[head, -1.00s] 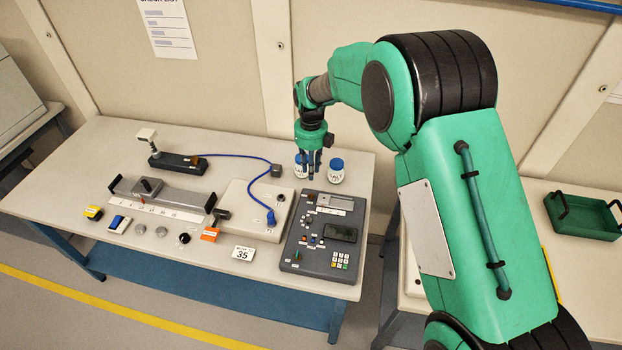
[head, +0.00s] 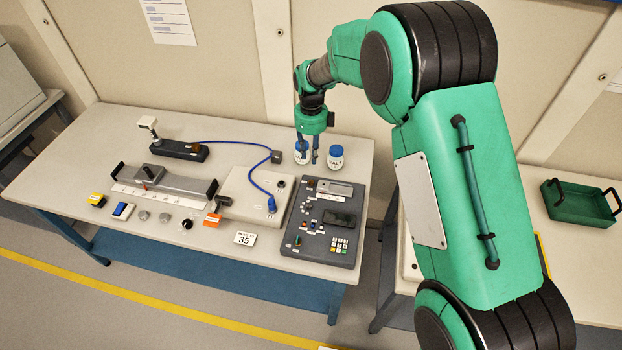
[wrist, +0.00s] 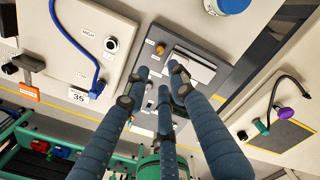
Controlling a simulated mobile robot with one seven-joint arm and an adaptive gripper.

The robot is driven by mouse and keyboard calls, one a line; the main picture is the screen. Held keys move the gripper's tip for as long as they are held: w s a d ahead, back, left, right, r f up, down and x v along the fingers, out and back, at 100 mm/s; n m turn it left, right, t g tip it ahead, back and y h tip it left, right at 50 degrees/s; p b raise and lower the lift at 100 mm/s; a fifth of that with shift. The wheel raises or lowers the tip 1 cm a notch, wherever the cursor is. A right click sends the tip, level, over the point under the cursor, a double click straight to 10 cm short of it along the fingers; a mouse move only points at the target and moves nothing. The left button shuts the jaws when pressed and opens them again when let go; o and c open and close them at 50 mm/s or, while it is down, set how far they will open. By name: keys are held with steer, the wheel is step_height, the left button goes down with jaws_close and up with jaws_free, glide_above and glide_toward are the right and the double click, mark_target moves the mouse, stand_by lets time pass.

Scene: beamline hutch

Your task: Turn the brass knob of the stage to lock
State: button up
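The grey stage (head: 180,187) is a long rail with black end pieces and a white scale strip, at the left of the bench in the head view. My gripper (head: 307,158) points down at the right of the bench, well away from the stage. In the wrist view its blue fingers (wrist: 160,85) stand apart with nothing between them, over the dark control panel (wrist: 217,55). The stage is not seen there.
Two blue-capped jars (head: 336,157) stand by my gripper, one partly behind it. A pale plate (head: 245,190) with a blue cable lies between stage and panel. A black box with a post (head: 180,151) is behind the stage. Small parts and a 35 card (head: 245,238) line the front.

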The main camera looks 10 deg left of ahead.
mark_target(311, 181)
step_height(311, 181, down, 14)
steer(key=shift+r+b, duration=0.15)
steer(key=shift+b, duration=0.8)
jaws_close()
